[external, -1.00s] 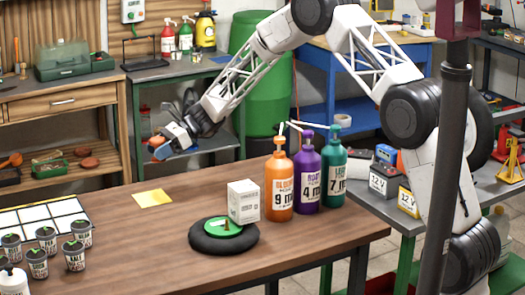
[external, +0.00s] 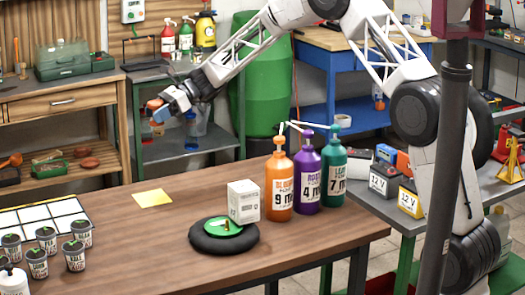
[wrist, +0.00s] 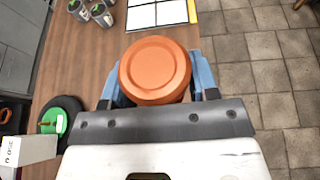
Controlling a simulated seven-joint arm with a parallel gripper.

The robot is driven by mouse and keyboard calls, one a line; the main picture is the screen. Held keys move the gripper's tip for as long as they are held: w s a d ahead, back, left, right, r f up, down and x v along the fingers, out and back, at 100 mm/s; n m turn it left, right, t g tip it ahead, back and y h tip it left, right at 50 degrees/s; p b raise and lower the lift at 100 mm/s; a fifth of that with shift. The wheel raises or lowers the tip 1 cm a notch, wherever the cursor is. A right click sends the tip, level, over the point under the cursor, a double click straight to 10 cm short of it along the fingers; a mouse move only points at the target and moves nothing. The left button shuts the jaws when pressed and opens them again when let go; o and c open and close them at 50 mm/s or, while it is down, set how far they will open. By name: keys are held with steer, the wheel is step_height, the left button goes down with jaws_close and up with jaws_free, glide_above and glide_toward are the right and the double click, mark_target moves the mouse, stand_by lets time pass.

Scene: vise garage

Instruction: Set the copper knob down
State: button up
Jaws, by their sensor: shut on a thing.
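The copper knob (wrist: 155,70) is a round orange-copper disc seen from its face in the wrist view. My gripper (wrist: 157,84) has its two blue fingers on opposite sides of it, shut on it. In the external view my gripper (external: 164,108) is held in the air above and beyond the wooden table's far edge. A small orange bit of the knob (external: 154,103) shows at its tip. The wrist view has the knob overlapping the table's edge, with tiled floor to the right.
The wooden table (external: 150,235) has a yellow sheet (external: 152,198), a white grid (external: 45,214), several dark cups, a black disc with a green top (external: 224,243), a white box (external: 243,202) and orange (external: 279,185), purple and green pump bottles. Its middle is clear.

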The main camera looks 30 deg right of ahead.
steer(key=s+d+r+m+t, duration=0.1)
steer(key=s+d+r, duration=0.3)
steer(key=s+d, duration=0.8)
steer(key=s+d+t, duration=0.1)
steer(key=s+d, duration=0.4)
steer(key=s, duration=0.5)
steer(key=s+d+m, duration=0.1)
steer(key=s+d, duration=0.5)
steer(key=s, duration=0.3)
steer(key=s+d+t, duration=0.1)
steer(key=s+d, duration=0.4)
steer(key=s, duration=0.5)
steer(key=s+d+f+m+t, duration=0.1)
steer(key=s+f, duration=0.1)
steer(key=s, duration=0.6)
steer(key=s+f, duration=0.3)
steer(key=s, duration=0.6)
step_height(320, 180, down, 15)
steer(key=shift+w+d, duration=0.15)
steer(key=shift+w, duration=0.1)
steer(key=shift+w+f, duration=0.1)
steer(key=w+a, duration=0.1)
steer(key=w, duration=0.4)
steer(key=w+a+f, duration=0.1)
steer(key=w, duration=0.4)
steer(key=w+a, duration=0.1)
steer(key=w, duration=0.4)
steer(key=shift+w+a+f, duration=0.2)
steer(key=shift+f, duration=0.05)
steer(key=shift+f, duration=0.1)
